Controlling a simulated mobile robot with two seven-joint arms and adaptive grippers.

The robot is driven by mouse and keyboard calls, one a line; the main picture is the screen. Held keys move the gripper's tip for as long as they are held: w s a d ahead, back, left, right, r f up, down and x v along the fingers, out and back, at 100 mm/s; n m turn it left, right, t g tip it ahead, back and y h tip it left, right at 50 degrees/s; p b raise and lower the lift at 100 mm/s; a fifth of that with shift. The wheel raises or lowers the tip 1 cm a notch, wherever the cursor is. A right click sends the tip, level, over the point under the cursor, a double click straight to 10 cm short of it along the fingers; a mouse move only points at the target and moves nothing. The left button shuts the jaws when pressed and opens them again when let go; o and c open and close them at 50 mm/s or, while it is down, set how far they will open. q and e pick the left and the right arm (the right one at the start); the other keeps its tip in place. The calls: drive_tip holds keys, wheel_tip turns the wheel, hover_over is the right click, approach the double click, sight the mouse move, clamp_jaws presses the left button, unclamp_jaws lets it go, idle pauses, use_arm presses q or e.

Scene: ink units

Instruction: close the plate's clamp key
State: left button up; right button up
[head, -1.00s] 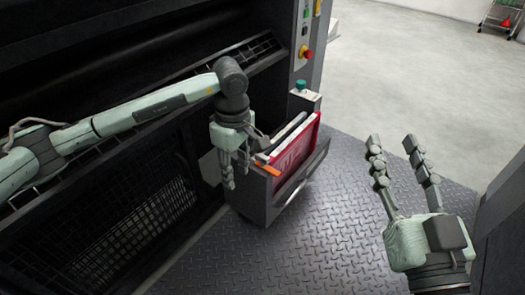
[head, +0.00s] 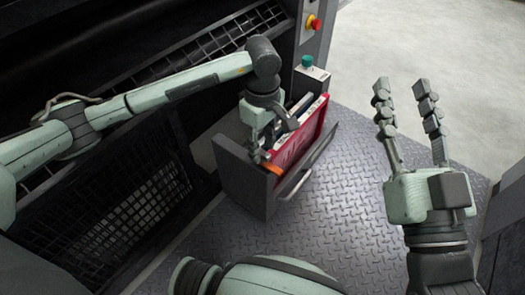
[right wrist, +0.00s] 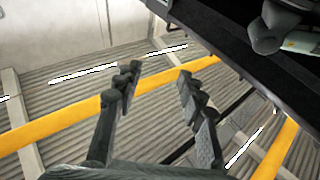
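A red plate (head: 290,152) stands upright in a grey open-topped drawer (head: 241,182) at the middle of the head view. A small orange piece (head: 273,169), which looks like the clamp key, sits at the plate's near left edge. My left gripper (head: 264,148) points down over the drawer, with its fingertips close to the orange piece. I cannot tell whether it touches the piece or how far its fingers are apart, and it hides part of the plate's top. My right gripper (head: 402,90) is open and empty, away from the drawer; it also shows in the right wrist view (right wrist: 158,75).
The dark machine's grille (head: 130,210) is behind and left of the drawer. A green button (head: 307,61) and a red stop button (head: 314,22) are on the machine at its right. The metal tread floor (head: 345,200) is clear between the drawer and my right gripper.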

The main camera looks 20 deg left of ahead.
sight(262, 152)
use_arm(q)
drive_tip(key=shift+f, duration=1.5)
drive_tip(key=shift+c, duration=0.6)
clamp_jaws()
